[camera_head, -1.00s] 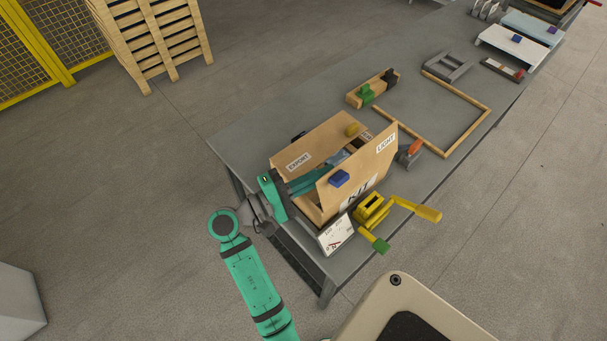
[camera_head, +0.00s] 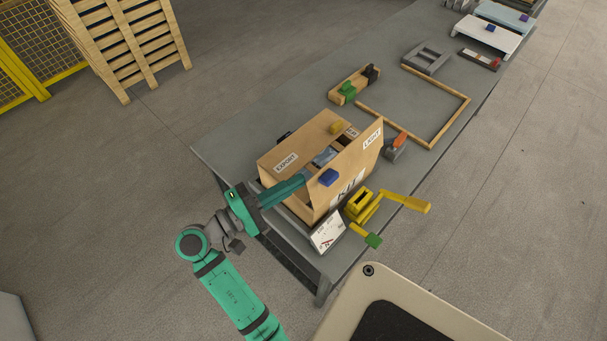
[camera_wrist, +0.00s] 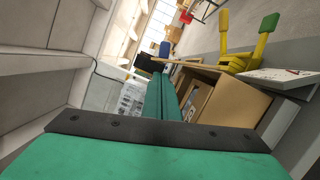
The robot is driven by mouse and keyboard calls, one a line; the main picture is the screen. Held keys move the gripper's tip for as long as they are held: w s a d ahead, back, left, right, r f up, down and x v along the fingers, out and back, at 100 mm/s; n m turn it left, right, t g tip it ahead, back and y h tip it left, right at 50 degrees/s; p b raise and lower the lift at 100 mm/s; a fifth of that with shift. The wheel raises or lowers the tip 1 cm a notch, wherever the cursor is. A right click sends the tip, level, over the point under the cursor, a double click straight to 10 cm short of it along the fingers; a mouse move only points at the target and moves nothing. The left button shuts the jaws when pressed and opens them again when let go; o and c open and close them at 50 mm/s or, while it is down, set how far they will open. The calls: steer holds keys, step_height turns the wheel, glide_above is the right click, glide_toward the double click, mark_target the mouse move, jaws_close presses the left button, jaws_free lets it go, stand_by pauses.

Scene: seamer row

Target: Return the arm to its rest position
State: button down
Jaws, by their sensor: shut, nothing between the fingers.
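My gripper (camera_head: 304,177) is shut and empty, its long teal fingers pressed together. In the head view the fingers reach from the left over the near left end of an open cardboard box (camera_head: 316,203). I cannot tell whether they touch it. My teal arm bends at the lower left, off the table's end. In the wrist view my gripper (camera_wrist: 165,95) points away from the camera, with the box (camera_wrist: 228,105) just to its right.
The box stands on a long grey table (camera_head: 240,140), its flaps raised. A white card (camera_head: 328,232) and a yellow cranked device (camera_head: 362,205) stand close in front. An orange-handled tool (camera_head: 397,146) is to its right. Open floor (camera_head: 110,220) lies left of the table.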

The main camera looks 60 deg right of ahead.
steer(key=v, duration=0.4)
steer(key=shift+w+a, duration=0.1)
steer(key=shift+a, duration=0.25)
